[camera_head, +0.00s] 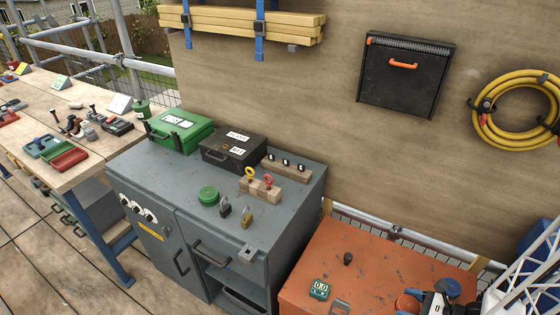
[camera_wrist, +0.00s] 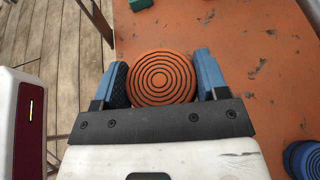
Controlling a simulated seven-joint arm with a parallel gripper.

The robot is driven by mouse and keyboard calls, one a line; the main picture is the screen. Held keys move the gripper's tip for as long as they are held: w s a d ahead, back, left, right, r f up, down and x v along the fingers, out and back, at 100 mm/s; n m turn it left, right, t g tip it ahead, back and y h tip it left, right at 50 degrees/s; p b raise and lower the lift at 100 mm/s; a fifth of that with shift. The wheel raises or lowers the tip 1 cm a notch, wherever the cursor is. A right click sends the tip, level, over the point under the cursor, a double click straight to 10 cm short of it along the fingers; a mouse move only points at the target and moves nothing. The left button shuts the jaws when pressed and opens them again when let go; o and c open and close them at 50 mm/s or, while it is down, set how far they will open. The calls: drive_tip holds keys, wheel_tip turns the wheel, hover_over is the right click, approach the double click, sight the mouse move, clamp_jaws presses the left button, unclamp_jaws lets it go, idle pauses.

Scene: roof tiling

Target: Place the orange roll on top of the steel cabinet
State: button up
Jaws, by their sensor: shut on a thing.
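The orange roll (camera_wrist: 162,78), with dark concentric rings on its end, is between the two blue fingers of my gripper (camera_wrist: 160,82) in the wrist view. My gripper is shut on it, over the orange worktop. In the head view the roll (camera_head: 407,303) is at the lower right, partly cut off by the frame edge, with my gripper (camera_head: 411,300) around it. The height above the worktop is hard to tell. The grey steel cabinet (camera_head: 291,212) stands left of the orange worktop, with several things on its top.
On the cabinet top are a green case (camera_head: 180,130), a black box (camera_head: 233,150), a green round tin (camera_head: 208,196), padlocks and wooden blocks. Bare top shows at its front left and right side. The orange worktop (camera_head: 372,268) holds a green gauge (camera_head: 319,290) and a blue roll (camera_head: 448,287).

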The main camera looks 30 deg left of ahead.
wheel_tip(320, 180, up, 29)
drive_tip(key=w+a+n+g, duration=0.1)
drive_tip(key=w+a, duration=0.3)
drive_tip(key=a, duration=0.5)
drive_tip(key=w+a+n+g, duration=0.1)
drive_tip(key=w+a, duration=0.3)
drive_tip(key=a, duration=0.5)
drive_tip(key=a+n+g, duration=0.2)
drive_tip(key=a, duration=1.9)
drive_tip(key=s+a+n+g, duration=0.1)
drive_tip(key=s+a, duration=0.5)
drive_tip(key=a, duration=0.4)
drive_tip(key=s+a+g, duration=0.1)
drive_tip(key=s+a, duration=0.4)
drive_tip(key=a, duration=0.6)
drive_tip(key=s+a+n+g, duration=0.1)
drive_tip(key=s+a, duration=0.5)
drive_tip(key=a, duration=0.4)
drive_tip(key=shift+h, duration=0.4)
wheel_tip(320, 180, down, 11)
drive_tip(key=shift+w+d+f, duration=0.15)
drive_tip(key=shift+f, duration=0.05)
drive_tip(key=w+a, duration=0.2)
drive_tip(key=a, duration=0.2)
drive_tip(key=w+a+f, duration=0.1)
drive_tip(key=w+a, duration=0.1)
drive_tip(key=a, duration=0.3)
drive_tip(key=w+a, duration=0.3)
drive_tip(key=a, duration=0.2)
drive_tip(key=shift+a+f, duration=0.2)
